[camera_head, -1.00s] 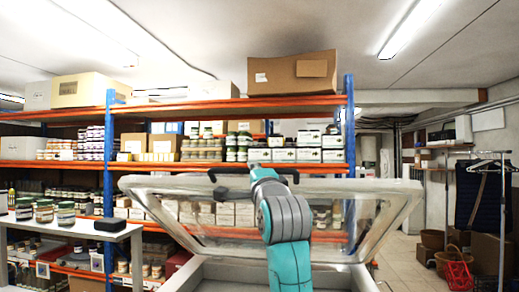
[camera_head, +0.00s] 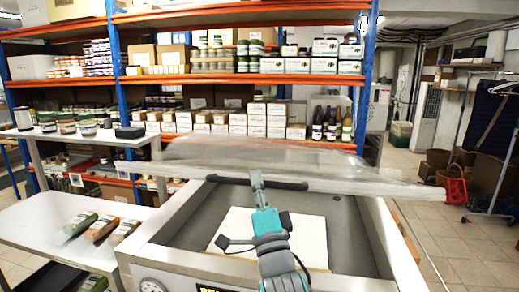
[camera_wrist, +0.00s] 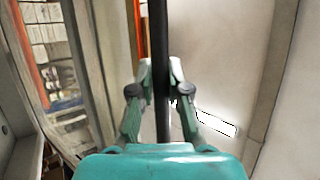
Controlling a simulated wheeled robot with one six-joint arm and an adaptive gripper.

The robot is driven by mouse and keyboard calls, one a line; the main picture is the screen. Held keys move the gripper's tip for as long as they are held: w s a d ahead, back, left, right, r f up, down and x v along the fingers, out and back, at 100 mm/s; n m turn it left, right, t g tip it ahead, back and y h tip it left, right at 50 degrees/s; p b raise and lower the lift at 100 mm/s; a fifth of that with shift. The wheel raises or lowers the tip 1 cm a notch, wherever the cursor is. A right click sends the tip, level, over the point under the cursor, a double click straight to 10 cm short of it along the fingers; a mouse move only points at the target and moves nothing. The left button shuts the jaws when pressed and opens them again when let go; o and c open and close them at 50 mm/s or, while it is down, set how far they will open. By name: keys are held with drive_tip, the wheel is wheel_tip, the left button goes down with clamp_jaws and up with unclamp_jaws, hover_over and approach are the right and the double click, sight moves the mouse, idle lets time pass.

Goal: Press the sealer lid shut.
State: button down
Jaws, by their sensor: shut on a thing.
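The sealer (camera_head: 160,257) stands in front of me, with a grey chamber and a white plate (camera_head: 306,240) inside. Its clear lid (camera_head: 330,171) is partly open and shows nearly edge-on above the chamber in the head view. A black bar handle (camera_head: 290,185) runs along the lid's near edge. My gripper (camera_head: 257,182) is shut on this handle. In the wrist view the handle (camera_wrist: 160,45) passes between the two fingers of my gripper (camera_wrist: 161,92). The lid is apart from the chamber's front rim.
A white table (camera_head: 50,225) with several packed pouches (camera_head: 100,229) adjoins the sealer on the left. Shelves (camera_head: 240,78) with jars and boxes stand behind. A clothes rack (camera_head: 490,150) and a red basket (camera_head: 456,190) are at right, beside open floor.

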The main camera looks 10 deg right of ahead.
drive_tip(key=s+f+n, duration=0.1)
drive_tip(key=f, duration=0.8)
drive_tip(key=s+a+f+n+t+y, duration=0.1)
drive_tip(key=f, duration=0.8)
drive_tip(key=s+f+y, duration=0.1)
drive_tip(key=s+f, duration=0.1)
drive_tip(key=f, duration=0.7)
drive_tip(key=shift+a+f+n, duration=0.15)
drive_tip(key=shift+f+n, duration=0.05)
drive_tip(key=shift+n, duration=0.2)
drive_tip(key=shift+s+f, duration=0.1)
drive_tip(key=shift+f, duration=0.05)
drive_tip(key=c, duration=1.1)
unclamp_jaws()
drive_tip(key=shift+c, duration=0.2)
drive_tip(key=v, duration=0.7)
drive_tip(key=shift+s+d+f, duration=0.2)
drive_tip(key=shift+f, duration=0.15)
